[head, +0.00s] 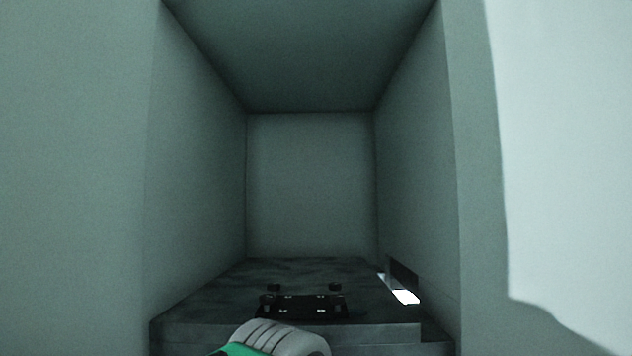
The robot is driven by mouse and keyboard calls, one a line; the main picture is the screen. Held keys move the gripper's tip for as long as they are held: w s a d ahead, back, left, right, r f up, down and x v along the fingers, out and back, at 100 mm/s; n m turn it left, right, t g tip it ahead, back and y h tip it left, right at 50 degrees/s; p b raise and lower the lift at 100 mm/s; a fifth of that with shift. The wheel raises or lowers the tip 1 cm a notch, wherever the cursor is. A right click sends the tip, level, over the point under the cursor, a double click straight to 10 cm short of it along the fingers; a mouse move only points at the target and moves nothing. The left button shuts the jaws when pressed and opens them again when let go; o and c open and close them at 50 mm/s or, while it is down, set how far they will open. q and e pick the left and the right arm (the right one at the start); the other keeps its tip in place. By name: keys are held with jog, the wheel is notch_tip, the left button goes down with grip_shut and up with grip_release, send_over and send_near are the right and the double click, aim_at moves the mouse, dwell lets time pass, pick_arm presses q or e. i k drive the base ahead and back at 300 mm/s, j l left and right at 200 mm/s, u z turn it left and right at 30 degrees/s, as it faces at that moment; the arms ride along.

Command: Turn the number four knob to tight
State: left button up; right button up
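A small black fixture (303,305) sits low in the centre of the head view, on a dark slab. Small black knob-like parts stand along it, one at its back left (273,287) and one at its back right (335,287). No numbers or tight marking can be read, so I cannot tell which is knob four. A grey ribbed part with green, likely of my own arm, comes in at the bottom edge in front of the fixture. I see no gripper fingers of either hand.
The dark slab (210,305) forms the floor of a deep box-like recess with grey side walls, back wall (310,185) and ceiling. A slot (403,288) with a bright white patch is low in the right wall. The space above the slab is clear.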

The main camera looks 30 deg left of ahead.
aim_at(274, 287)
jog(key=i+u, duration=0.15)
jog(key=u, duration=0.35)
jog(key=i+l+u, duration=0.1)
jog(key=u, duration=0.35)
jog(key=i+l+u, duration=0.1)
jog(key=u, duration=0.4)
